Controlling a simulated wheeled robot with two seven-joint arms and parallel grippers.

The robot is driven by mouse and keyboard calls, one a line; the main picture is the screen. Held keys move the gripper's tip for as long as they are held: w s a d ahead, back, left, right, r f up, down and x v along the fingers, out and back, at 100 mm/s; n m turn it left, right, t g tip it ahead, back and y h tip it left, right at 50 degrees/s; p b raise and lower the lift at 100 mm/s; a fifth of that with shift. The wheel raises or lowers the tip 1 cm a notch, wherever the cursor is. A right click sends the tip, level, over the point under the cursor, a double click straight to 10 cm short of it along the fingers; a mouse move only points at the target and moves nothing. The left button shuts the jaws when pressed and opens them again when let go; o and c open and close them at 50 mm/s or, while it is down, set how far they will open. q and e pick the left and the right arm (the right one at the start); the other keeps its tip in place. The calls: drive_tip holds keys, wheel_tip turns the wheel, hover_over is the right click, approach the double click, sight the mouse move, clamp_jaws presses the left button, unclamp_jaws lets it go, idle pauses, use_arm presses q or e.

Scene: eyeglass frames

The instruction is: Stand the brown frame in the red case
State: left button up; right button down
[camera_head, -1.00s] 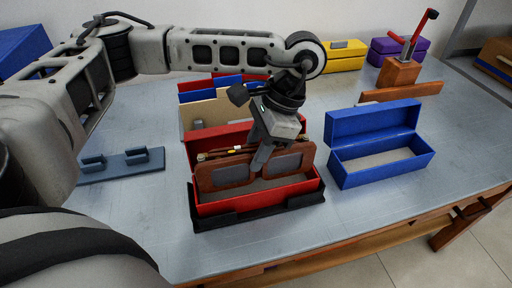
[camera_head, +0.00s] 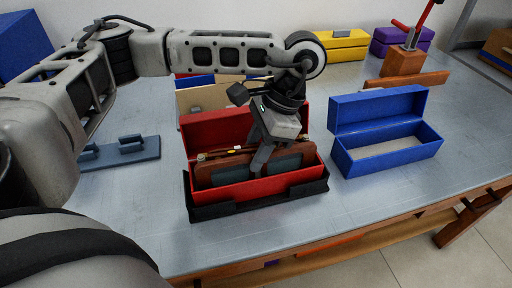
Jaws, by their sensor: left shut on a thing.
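The brown frame (camera_head: 230,171) stands upright inside the open red case (camera_head: 252,189), its lower part hidden behind the case's front wall. My left gripper (camera_head: 262,160) comes down from above and is shut on the brown frame near the middle of its top edge. The red case sits in a black holder (camera_head: 215,212) near the table's front edge, with its lid raised at the back. My right gripper is not in view.
An open blue case (camera_head: 385,160) stands to the right. A blue-grey rack (camera_head: 120,153) lies to the left. Behind are upright folders (camera_head: 200,100), a wooden block with a red lever (camera_head: 402,60), and shut yellow (camera_head: 340,47) and purple (camera_head: 390,40) cases. The table's front right is clear.

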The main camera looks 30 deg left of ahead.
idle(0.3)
use_arm(q)
drive_tip(key=o, duration=1.2)
drive_tip(key=shift+r, duration=0.1)
